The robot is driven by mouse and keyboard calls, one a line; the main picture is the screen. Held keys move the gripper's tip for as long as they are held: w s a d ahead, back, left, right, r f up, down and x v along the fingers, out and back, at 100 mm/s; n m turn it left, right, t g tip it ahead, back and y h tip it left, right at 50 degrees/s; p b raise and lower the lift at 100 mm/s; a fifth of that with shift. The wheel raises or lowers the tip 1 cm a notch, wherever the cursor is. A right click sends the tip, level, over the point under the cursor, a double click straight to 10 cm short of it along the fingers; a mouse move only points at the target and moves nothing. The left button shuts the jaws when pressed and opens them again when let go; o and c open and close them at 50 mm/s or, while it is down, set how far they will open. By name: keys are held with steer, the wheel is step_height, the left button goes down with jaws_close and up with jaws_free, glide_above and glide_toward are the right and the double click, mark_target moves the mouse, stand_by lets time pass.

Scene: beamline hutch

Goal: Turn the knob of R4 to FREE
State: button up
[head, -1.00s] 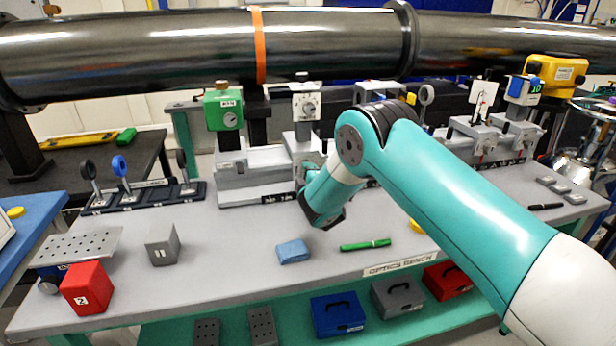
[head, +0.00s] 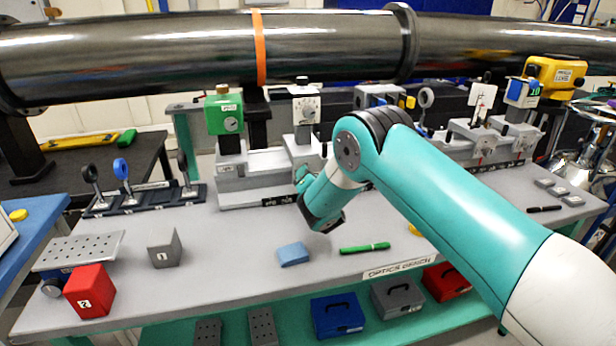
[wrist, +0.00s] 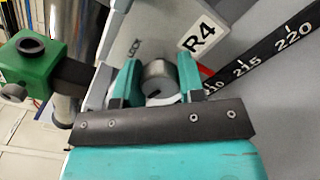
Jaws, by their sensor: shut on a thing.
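The knob of R4 (wrist: 158,78) is a grey metal cylinder with a dark slot mark, in the middle of the wrist view. The R4 label (wrist: 201,33) is on the grey carriage face just right of it. My gripper (wrist: 157,82) has its teal fingers on both sides of the knob, shut on it. The word LOCK (wrist: 134,48) shows partly left of the knob; a FREE mark cannot be made out. In the head view my gripper (head: 303,180) reaches the rail carriage (head: 302,150), and my arm hides the knob.
A black scale (wrist: 255,62) with numbers runs beside the carriage. A green block (wrist: 35,62) on a post stands left in the wrist view. A blue cloth (head: 293,254) and green pen (head: 365,248) lie on the bench in front. The dark beam pipe (head: 330,45) runs above.

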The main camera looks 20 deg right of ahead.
steer(key=shift+n, duration=1.1)
steer(key=o, duration=0.9)
